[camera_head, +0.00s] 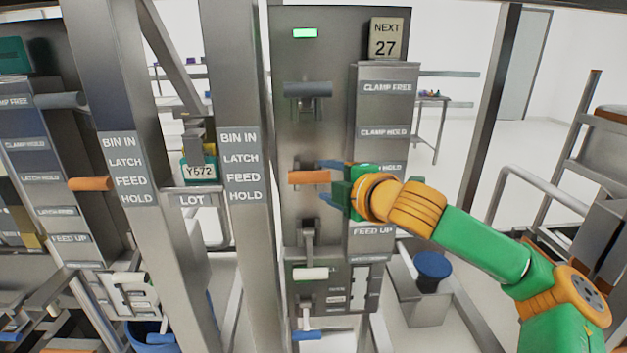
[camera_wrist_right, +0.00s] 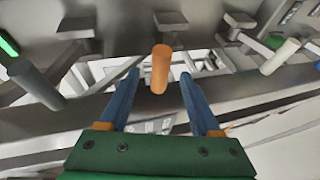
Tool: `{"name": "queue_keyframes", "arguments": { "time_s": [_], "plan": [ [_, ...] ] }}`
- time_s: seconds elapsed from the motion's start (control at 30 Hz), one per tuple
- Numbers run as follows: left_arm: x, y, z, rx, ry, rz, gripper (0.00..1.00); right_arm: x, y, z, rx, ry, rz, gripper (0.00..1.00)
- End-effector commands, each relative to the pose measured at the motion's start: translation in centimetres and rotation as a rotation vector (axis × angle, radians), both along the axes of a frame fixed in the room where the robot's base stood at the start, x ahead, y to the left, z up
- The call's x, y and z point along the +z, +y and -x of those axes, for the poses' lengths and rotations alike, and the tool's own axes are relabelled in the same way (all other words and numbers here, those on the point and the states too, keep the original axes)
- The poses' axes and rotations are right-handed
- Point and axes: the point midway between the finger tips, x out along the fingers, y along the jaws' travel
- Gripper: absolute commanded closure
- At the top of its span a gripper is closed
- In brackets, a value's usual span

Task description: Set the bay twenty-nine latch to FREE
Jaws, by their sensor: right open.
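The central panel (camera_head: 327,130) carries an orange latch handle (camera_head: 308,177), which sticks out level. A label beside it is partly hidden by my gripper, so its wording is unclear. My right gripper (camera_head: 325,183) is open, with its blue fingers above and below the orange handle's right end. In the right wrist view the orange handle (camera_wrist_right: 160,68) stands between the two open fingertips (camera_wrist_right: 160,75), with a gap on each side. No sign reading 29 is legible; a plate (camera_head: 386,38) reads NEXT 27. My left gripper is not in view.
A grey handle (camera_head: 308,89) is above the orange one; a white handle (camera_head: 310,273) and a blue handle (camera_head: 307,336) are below. A green lamp (camera_head: 305,33) is lit. Another panel with its own orange handle (camera_head: 90,184) stands left, beyond upright posts (camera_head: 237,90).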

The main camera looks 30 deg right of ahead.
Motion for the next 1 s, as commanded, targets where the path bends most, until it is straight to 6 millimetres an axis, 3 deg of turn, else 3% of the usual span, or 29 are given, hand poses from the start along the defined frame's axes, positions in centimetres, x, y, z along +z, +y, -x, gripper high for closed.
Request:
{"name": "queue_keyframes", "arguments": {
  "time_s": [0.23,0.57,0.8,1.0],
  "plan": [
    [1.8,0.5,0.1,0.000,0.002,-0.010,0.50,-0.9,-0.5,-4.5,0.002,0.002,-0.006,0.36],
    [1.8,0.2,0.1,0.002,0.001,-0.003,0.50,-1.5,-0.6,-5.5,0.003,0.001,-0.002,0.36],
    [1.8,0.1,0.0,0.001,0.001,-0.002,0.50,-1.5,-0.6,-5.4,0.003,0.001,-0.003,1.00],
    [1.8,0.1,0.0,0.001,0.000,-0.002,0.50,-1.5,-0.6,-5.4,0.002,0.001,-0.003,1.00]
  ]
}}
